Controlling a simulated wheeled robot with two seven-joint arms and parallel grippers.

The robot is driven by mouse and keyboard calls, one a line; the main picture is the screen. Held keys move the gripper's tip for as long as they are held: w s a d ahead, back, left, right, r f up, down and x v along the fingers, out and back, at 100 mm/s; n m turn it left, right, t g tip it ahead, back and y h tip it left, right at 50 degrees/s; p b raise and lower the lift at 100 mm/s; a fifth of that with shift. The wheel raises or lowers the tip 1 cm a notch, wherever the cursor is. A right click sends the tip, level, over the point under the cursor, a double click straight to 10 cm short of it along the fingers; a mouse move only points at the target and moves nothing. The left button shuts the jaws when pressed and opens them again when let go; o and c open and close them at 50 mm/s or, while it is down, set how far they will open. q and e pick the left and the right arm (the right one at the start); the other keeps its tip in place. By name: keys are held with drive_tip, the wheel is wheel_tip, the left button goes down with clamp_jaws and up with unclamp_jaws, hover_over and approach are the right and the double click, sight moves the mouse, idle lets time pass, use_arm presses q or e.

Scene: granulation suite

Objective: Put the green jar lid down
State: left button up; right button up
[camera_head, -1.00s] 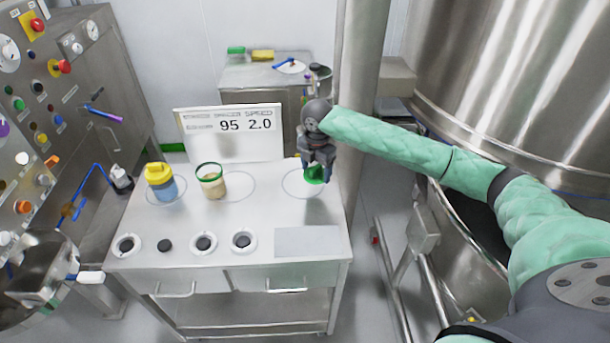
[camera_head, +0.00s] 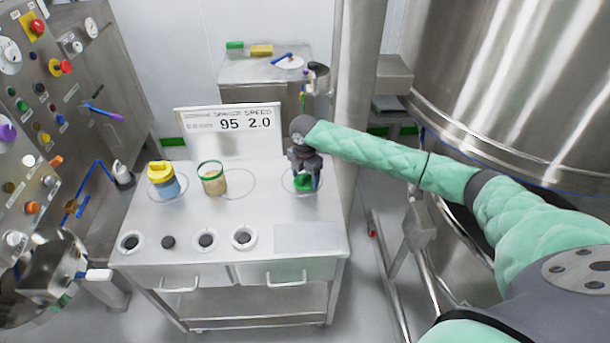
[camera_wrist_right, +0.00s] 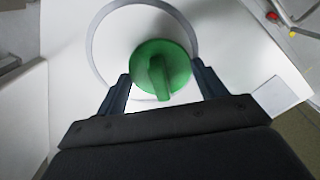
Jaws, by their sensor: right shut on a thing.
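The green jar lid (camera_head: 303,182) is between the fingers of my right gripper (camera_head: 304,180), at the right outlined circle (camera_head: 287,190) on the steel table. In the right wrist view the lid (camera_wrist_right: 160,68) is round with a raised bar across it, and the fingers of my right gripper (camera_wrist_right: 163,85) are on its two sides. The circle's outline (camera_wrist_right: 92,45) shows around and beyond the lid there. I cannot tell whether the lid touches the tabletop. My left gripper is not in view.
An open jar with a green rim (camera_head: 212,179) and a blue jar with a yellow lid (camera_head: 163,180) stand left on the table (camera_head: 220,225). Several round holders line its front. A sign (camera_head: 229,133) stands behind. A large steel vessel (camera_head: 510,90) is at the right.

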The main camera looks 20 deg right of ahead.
sight(305, 175)
drive_tip(key=o, duration=1)
drive_tip(key=shift+f, duration=0.1)
drive_tip(key=shift+c, duration=0.2)
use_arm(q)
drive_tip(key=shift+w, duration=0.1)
use_arm(e)
drive_tip(key=shift+r, duration=0.25)
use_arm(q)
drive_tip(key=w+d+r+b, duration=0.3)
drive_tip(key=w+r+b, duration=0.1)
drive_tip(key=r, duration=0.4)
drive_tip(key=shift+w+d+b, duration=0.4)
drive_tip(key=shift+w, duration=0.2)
use_arm(e)
wheel_tip(305, 175, up, 12)
drive_tip(key=shift+f, duration=0.15)
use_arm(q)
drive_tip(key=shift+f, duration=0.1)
